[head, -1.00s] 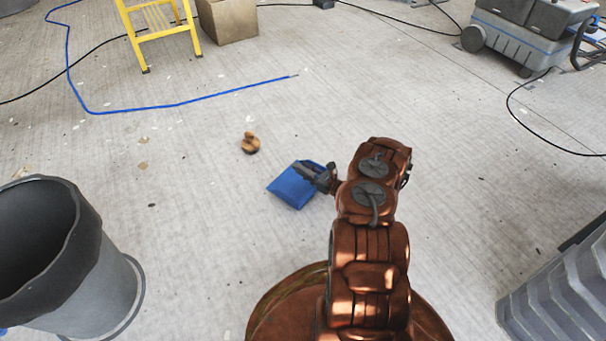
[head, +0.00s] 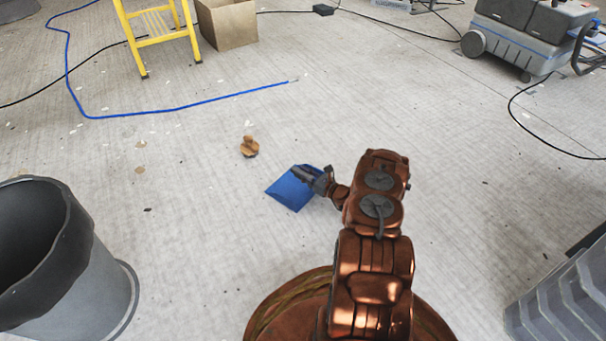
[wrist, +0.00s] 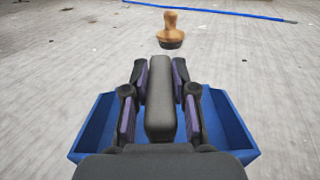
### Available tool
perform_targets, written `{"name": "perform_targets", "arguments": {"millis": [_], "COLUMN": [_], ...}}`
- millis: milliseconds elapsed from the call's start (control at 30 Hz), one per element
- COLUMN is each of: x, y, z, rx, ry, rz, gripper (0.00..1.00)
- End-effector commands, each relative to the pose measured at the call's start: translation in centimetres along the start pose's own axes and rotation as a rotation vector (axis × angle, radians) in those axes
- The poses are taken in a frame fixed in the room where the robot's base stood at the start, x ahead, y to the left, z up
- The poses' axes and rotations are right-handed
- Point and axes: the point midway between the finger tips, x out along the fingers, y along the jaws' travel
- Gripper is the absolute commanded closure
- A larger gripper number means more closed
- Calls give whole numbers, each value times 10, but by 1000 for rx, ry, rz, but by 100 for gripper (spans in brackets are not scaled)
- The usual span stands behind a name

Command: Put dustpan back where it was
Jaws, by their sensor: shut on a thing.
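The blue dustpan (head: 288,193) is low over the grey floor near the middle of the head view. I cannot tell whether it touches the floor. My gripper (head: 306,174) is shut on its dark handle. In the wrist view the fingers of my gripper (wrist: 160,72) lie on both sides of the thick dark handle. The blue tray of the dustpan (wrist: 228,122) shows below and to both sides of them. Part of the tray is hidden by the handle and gripper.
A wooden-knobbed object with a dark base (head: 249,149) stands on the floor just beyond the dustpan. A grey bin (head: 100,278) is at left, stacked grey crates (head: 565,300) at right. A blue hose (head: 190,104), yellow steps (head: 163,40) and cardboard box (head: 228,26) lie farther back. Floor around is mostly clear.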

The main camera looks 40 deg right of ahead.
Motion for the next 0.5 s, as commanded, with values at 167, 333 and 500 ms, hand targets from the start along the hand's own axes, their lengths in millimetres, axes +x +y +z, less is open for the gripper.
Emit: {"name": "perform_targets", "arguments": {"millis": [167, 333, 500], "x": [0, 0, 0], "y": [0, 0, 0], "z": [-2, -2, -2], "rx": [0, 1, 1], "ry": [0, 0, 0], "rz": [0, 1, 1], "gripper": [67, 49, 49]}}
